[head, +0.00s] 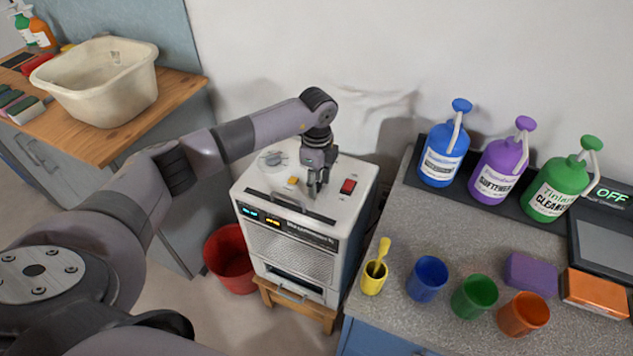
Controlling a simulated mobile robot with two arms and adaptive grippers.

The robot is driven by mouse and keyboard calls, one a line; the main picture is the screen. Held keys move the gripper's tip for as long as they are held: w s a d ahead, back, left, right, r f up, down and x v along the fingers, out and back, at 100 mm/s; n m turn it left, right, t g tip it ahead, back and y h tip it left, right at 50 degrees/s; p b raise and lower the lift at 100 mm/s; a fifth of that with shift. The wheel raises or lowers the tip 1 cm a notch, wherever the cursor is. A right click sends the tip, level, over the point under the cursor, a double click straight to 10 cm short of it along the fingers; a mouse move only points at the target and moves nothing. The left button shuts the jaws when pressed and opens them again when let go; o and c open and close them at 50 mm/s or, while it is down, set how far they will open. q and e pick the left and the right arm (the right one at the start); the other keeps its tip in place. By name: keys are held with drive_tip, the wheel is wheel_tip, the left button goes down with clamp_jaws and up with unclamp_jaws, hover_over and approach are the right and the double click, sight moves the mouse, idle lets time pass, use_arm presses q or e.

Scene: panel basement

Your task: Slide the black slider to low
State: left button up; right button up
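A white box-shaped appliance (292,258) stands in the middle of the head view, with lit displays on its front. A dark slider strip (289,203) runs along the front edge of the top. The slider's exact setting and the markings are too small to read. My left gripper (317,191) points down over the top panel, between the yellow button and the red switch, just behind the strip. Its fingers look close together, with nothing visible between them. My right gripper is out of view.
A red bucket (229,262) stands left of the appliance. The speckled counter (400,250) at right holds cups, sponges, three pump bottles and a scale. A cream basin (97,82) sits on the wooden counter at left. My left arm crosses the left side.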

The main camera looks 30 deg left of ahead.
use_arm(q)
wheel_tip(320, 180, up, 11)
drive_tip(key=shift+r, duration=0.2)
idle(0.5)
